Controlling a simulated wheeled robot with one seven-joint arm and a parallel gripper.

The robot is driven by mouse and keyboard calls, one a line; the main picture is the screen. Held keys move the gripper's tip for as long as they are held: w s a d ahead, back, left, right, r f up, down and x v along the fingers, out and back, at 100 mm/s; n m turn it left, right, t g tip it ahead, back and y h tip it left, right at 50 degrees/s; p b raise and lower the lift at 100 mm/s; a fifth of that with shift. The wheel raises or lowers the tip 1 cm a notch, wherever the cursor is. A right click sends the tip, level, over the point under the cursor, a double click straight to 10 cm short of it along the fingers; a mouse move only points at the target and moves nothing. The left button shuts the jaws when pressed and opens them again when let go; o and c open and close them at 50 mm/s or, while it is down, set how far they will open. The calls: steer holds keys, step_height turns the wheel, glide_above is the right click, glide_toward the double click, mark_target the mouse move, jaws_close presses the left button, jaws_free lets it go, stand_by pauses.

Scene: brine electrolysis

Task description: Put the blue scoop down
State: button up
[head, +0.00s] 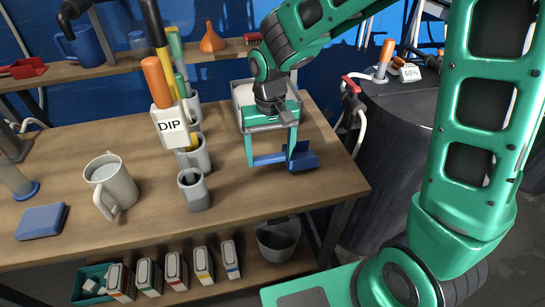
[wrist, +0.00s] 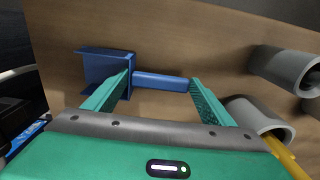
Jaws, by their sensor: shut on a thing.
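The blue scoop (head: 303,160) is at the right part of the wooden table (head: 330,185). My gripper (head: 271,163) points down over the table and is shut on the scoop, with its two green fingers set wide, one at each end of the handle. In the wrist view, the scoop (wrist: 160,82) has its handle spanning between the fingertips and its box-shaped head at the left finger. The scoop is level and close to the tabletop; I cannot tell whether it touches.
A grey-rimmed tray (head: 240,92) stands behind my gripper. Bare wood surrounds the scoop, with the table's right edge nearby.

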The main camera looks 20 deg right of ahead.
steer(key=shift+f, duration=1.2)
steer(key=o, duration=1.1)
step_height(320, 180, up, 12)
steer(key=shift+d, duration=0.15)
